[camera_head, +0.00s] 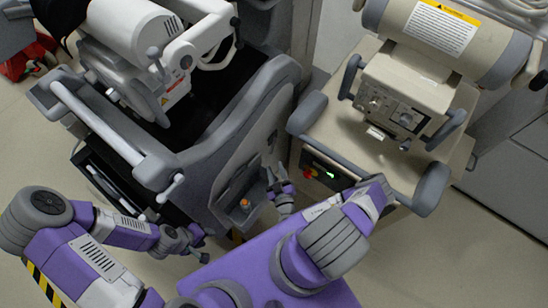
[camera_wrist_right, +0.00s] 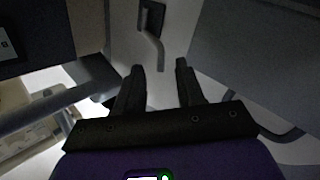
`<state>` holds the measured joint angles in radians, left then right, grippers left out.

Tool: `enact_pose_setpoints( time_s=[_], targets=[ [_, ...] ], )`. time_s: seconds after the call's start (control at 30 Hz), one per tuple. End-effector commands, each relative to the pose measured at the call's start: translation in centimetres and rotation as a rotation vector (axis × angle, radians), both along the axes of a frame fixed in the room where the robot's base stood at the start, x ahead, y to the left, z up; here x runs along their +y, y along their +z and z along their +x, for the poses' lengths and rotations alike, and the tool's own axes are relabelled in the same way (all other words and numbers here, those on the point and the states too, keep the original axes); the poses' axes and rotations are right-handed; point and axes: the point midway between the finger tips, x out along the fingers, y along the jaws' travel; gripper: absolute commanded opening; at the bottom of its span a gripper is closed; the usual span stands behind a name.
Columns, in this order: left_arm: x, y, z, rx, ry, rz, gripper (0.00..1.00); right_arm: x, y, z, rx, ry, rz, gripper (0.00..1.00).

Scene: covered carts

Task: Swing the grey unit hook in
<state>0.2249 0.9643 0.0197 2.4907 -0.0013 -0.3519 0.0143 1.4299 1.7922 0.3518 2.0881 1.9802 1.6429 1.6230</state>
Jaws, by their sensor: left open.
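The grey unit (camera_head: 235,130) stands left of centre in the head view, its side facing my right gripper. In the right wrist view a bent grey hook (camera_wrist_right: 158,50) hangs from a dark mount (camera_wrist_right: 151,16) on a pale panel. My right gripper (camera_head: 276,172) is beside the grey unit's side. The hook is ahead of the gap; contact cannot be told. My left gripper (camera_head: 202,248) is open, low in front of the unit.
A beige cart (camera_head: 325,135) with grey handles and a panel of small lights stands close on the right. The grey unit has a recess with an orange knob (camera_head: 245,203). The gap between the carts is narrow. Floor (camera_head: 470,255) is clear at lower right.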

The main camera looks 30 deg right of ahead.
Motion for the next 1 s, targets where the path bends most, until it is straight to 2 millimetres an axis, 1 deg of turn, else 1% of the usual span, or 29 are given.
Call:
enact_pose_setpoints(
  time_s=[0.1,0.3,0.47,0.7,0.77,0.9,0.97,1.0],
  targets=[
    [0.0,-0.3,0.0,0.0,0.0,0.0,0.42,-0.6,0.0,2.0,-0.003,0.004,-0.005,0.38],
    [0.0,-0.7,0.0,0.0,0.0,0.0,0.42,-1.4,0.0,4.6,-0.001,0.004,-0.006,0.38],
    [0.0,-0.8,0.0,0.0,0.0,0.0,0.42,-1.6,0.1,5.5,-0.001,0.005,-0.004,0.38],
    [0.0,-0.7,0.0,0.0,0.0,0.0,0.42,-1.6,0.1,5.5,-0.001,0.006,-0.003,0.38],
    [0.0,-0.7,0.0,0.0,0.0,0.0,0.42,-1.6,0.1,5.5,-0.001,0.006,-0.003,0.3],
    [0.0,-0.7,0.0,0.0,0.0,0.0,0.42,-1.6,0.1,5.5,-0.001,0.006,-0.003,0.09],
    [0.0,-0.7,0.0,0.0,0.0,0.0,0.42,-1.6,0.1,5.5,-0.001,0.006,-0.003,0.0],
    [0.0,-0.7,0.0,0.0,0.0,0.0,0.42,-1.6,0.1,5.5,-0.001,0.006,-0.004,0.0]
  ],
)
